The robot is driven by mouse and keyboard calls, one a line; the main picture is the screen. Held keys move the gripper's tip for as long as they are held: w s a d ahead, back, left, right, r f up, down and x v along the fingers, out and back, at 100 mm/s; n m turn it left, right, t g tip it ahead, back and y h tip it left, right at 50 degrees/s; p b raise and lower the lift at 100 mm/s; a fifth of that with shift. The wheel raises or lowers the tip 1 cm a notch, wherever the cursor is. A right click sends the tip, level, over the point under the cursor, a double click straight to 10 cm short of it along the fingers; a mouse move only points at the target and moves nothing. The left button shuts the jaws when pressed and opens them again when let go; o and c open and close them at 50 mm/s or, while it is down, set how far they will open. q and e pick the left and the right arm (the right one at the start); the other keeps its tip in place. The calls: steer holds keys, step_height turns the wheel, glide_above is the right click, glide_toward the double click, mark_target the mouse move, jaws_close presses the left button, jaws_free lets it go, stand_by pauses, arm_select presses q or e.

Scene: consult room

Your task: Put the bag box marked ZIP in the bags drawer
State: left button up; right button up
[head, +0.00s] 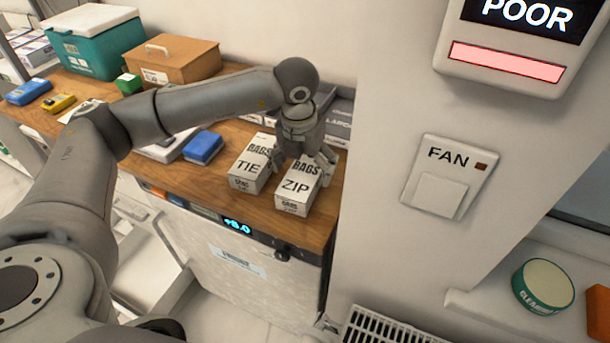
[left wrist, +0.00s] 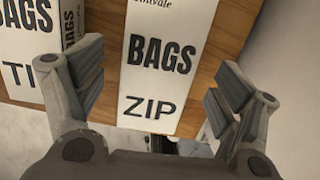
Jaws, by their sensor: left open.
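The bag box marked ZIP (head: 297,189) is a white carton on the wooden counter, near its front right corner. It also fills the middle of the left wrist view (left wrist: 160,75). My left gripper (head: 302,163) is above the ZIP box, with its fingers apart on either side of it. In the left wrist view the open fingers (left wrist: 160,82) show a gap to the box on both sides. A similar box marked TIE (head: 247,168) stands just left of the ZIP box. An open drawer (head: 150,245) shows below the counter at the left; its label is not readable. My right gripper is not in view.
The wooden counter (head: 222,185) also holds a blue box (head: 203,147), a brown case (head: 170,62) and a teal box (head: 93,45). A fridge with a lit display (head: 237,227) stands under it. A wall with a FAN switch (head: 448,178) is close on the right.

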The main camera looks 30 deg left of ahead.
arm_select(q)
steer(key=shift+a+f, duration=0.15)
steer(key=shift+f, duration=0.45)
steer(key=shift+w+f, duration=0.2)
steer(key=shift+f, duration=0.35)
steer(key=c, duration=1.2)
steer(key=shift+c, duration=0.8)
steer(key=shift+r, duration=0.1)
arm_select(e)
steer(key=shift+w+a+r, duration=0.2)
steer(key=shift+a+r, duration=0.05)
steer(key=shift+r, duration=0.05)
